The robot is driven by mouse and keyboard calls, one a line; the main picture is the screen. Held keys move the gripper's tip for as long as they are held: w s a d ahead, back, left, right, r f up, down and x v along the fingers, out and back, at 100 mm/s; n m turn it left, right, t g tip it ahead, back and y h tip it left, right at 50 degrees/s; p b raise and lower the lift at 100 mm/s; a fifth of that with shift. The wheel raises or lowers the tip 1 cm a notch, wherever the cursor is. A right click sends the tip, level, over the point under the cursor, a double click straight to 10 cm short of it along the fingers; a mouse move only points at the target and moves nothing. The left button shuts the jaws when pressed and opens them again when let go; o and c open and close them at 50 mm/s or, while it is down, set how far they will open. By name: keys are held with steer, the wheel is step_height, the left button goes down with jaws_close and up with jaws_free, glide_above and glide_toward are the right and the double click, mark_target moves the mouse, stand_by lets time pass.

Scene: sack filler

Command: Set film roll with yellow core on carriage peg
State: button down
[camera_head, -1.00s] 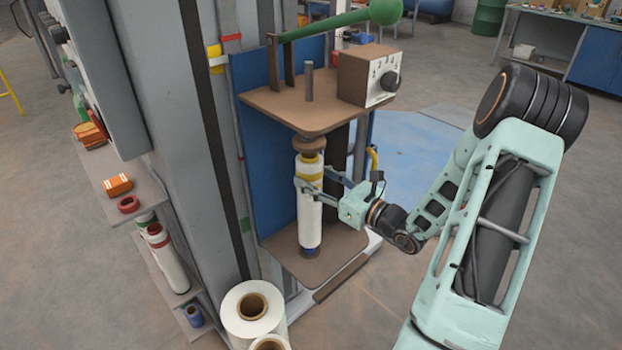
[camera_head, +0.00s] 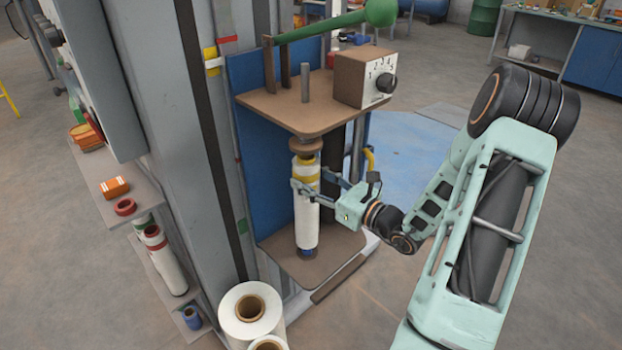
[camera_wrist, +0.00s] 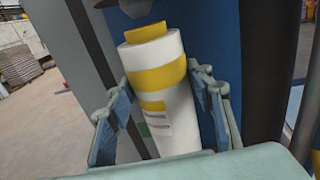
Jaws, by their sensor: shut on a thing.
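The white film roll (camera_head: 306,215) with a yellow band and yellow core stands nearly upright between the carriage's upper and lower brown plates. My gripper (camera_head: 307,187) is shut on its upper part, one finger on each side. In the wrist view the film roll (camera_wrist: 160,95) leans a little, with its yellow core (camera_wrist: 146,32) sticking out on top. The brown round upper holder (camera_head: 305,146) is just above the core. The roll's bottom end is by a dark blue piece on the lower carriage plate (camera_head: 325,255); I cannot tell whether the peg is inside the core.
A green lever (camera_head: 335,26) and a numbered dial box (camera_head: 365,77) are above on the upper plate (camera_head: 290,105). Large film rolls (camera_head: 250,310) stand in front. A shelf at left holds a red-banded roll (camera_head: 165,260) and small parts. Floor to the right is open.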

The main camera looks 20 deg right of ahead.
steer(key=shift+f, duration=0.2)
steer(key=shift+f+b, duration=0.35)
steer(key=shift+b, duration=0.15)
steer(key=shift+f, duration=0.35)
steer(key=shift+f+b, duration=0.7)
steer(key=shift+b, duration=0.05)
steer(key=shift+f, duration=0.25)
steer(key=c, duration=0.9)
jaws_free()
steer(key=shift+f, duration=0.15)
